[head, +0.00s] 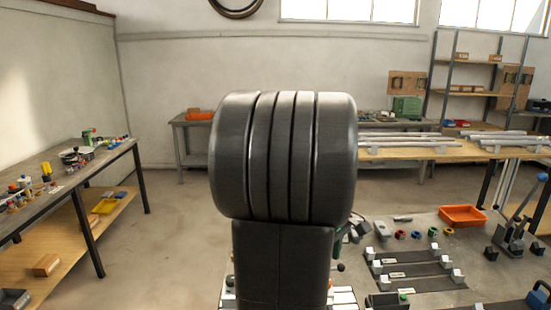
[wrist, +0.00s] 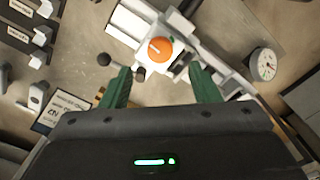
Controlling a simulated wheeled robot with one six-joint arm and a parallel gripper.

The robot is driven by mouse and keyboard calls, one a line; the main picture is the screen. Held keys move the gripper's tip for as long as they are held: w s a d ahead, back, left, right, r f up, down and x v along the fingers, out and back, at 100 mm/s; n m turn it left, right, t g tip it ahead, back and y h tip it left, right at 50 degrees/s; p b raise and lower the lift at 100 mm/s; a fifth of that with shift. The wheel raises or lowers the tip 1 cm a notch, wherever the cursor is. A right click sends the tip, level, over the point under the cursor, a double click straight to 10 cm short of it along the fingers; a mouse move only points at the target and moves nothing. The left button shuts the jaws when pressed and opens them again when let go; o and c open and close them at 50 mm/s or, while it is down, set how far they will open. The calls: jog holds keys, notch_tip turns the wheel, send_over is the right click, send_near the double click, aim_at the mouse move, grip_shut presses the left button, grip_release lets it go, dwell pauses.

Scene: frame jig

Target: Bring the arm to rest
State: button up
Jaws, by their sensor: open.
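My gripper (wrist: 160,76) shows in the wrist view with its two green fingers spread apart and nothing between them. Past the fingertips, an orange round knob (wrist: 159,49) sits on a white block of a fixture on the bench. The knob looks apart from the fingers, but I cannot tell the exact gap. In the head view my own dark arm stands upright in the middle and hides most of the gripper and the fixture behind it.
A dial gauge (wrist: 264,64) lies right of the fixture. In the head view, an orange tray (head: 463,216), dark rails with white end blocks (head: 411,263) and a toggle clamp (head: 512,232) occupy the bench's right side. A side table (head: 62,190) stands left, with open floor between.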

notch_tip(320, 180, down, 7)
jog(key=shift+r, duration=0.15)
jog(key=shift+w+r+m, duration=0.1)
jog(key=shift+m, duration=0.4)
jog(key=m, duration=0.3)
jog(key=shift+m+b, duration=0.4)
jog(key=m+b, duration=0.1)
jog(key=m, duration=0.4)
jog(key=m+b, duration=0.1)
jog(key=m, duration=0.4)
jog(key=shift+m+b, duration=0.35)
jog(key=shift+m, duration=0.05)
jog(key=shift+m+b, duration=0.7)
jog(key=shift+m, duration=1.5)
jog(key=shift+r, duration=0.1)
